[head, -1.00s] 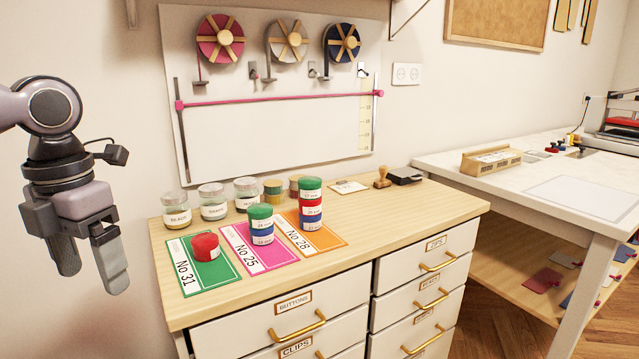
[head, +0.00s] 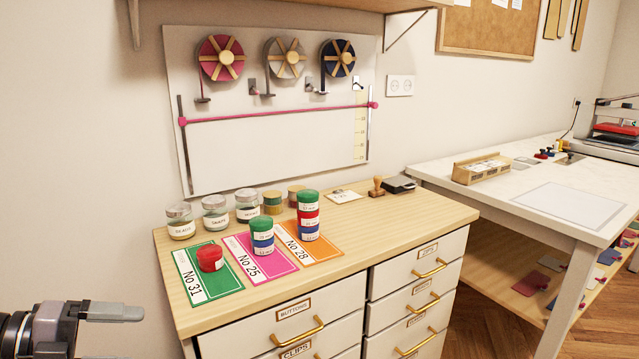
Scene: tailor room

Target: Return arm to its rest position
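My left gripper (head: 92,325) is low at the left edge of the head view, in front of the wall and left of the drawer cabinet. It is apart from everything on the cabinet. My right gripper is not in view.
The cabinet top (head: 375,222) carries a green mat (head: 222,284), a pink mat (head: 278,265) and an orange mat (head: 322,253). A red tin (head: 210,257) and two stacks of tins stand on them. Several jars stand behind. A white table (head: 525,180) is at right.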

